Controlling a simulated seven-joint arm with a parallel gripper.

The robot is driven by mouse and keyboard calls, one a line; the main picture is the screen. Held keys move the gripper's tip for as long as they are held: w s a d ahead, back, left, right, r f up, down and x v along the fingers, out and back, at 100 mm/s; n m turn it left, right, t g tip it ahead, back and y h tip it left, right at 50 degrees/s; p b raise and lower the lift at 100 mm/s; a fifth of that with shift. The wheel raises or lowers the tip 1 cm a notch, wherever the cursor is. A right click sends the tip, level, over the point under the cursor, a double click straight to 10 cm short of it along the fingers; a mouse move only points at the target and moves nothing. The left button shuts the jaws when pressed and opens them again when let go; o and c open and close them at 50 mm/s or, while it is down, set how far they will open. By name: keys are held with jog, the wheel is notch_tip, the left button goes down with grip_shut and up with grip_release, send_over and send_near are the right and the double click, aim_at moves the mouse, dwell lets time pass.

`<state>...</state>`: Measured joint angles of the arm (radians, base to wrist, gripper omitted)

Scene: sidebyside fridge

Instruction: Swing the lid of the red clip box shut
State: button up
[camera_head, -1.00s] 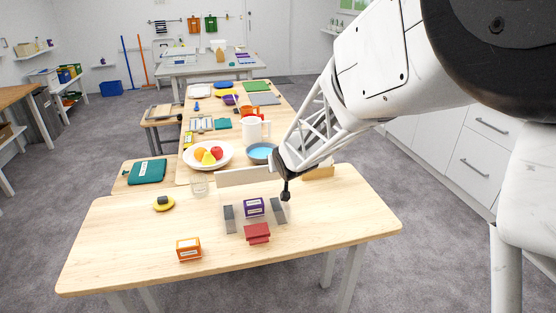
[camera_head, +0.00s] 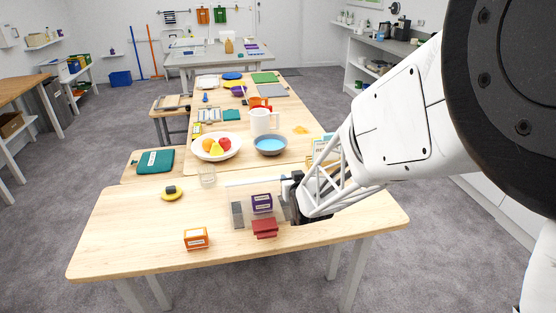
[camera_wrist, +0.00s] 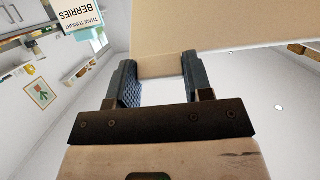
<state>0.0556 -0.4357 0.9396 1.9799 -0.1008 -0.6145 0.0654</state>
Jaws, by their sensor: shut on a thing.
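The red clip box is a clear box with grey side pieces (camera_head: 238,214) and a red front clip (camera_head: 265,228), standing on the near table. A small purple labelled box (camera_head: 261,203) shows within its outline. Its pale lid (camera_head: 252,182) stands raised behind the box and shows almost edge-on as a thin strip. My gripper (camera_head: 294,186) is at the lid's right end. In the wrist view my gripper (camera_wrist: 160,83) has a pale piece between its fingers, running into a broad pale panel (camera_wrist: 210,25), seemingly the lid. The exact grasp is hidden in the head view.
An orange labelled box (camera_head: 196,238) stands front left of the clip box. A glass (camera_head: 207,176) and a yellow round item (camera_head: 172,193) are at the left. A fruit plate (camera_head: 203,155) and blue bowl (camera_head: 270,146) stand behind. The front right tabletop is clear.

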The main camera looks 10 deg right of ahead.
jog(key=shift+t, duration=0.5)
jog(key=shift+s+f, duration=0.55)
jog(key=shift+f, duration=0.9)
jog(key=shift+s+f, duration=0.55)
jog(key=shift+f, duration=0.85)
jog(key=shift+s+f, duration=0.55)
jog(key=shift+f, duration=0.9)
jog(key=o, duration=1.3)
jog(key=shift+r, duration=0.1)
jog(key=v, duration=0.7)
jog(key=shift+s, duration=0.35)
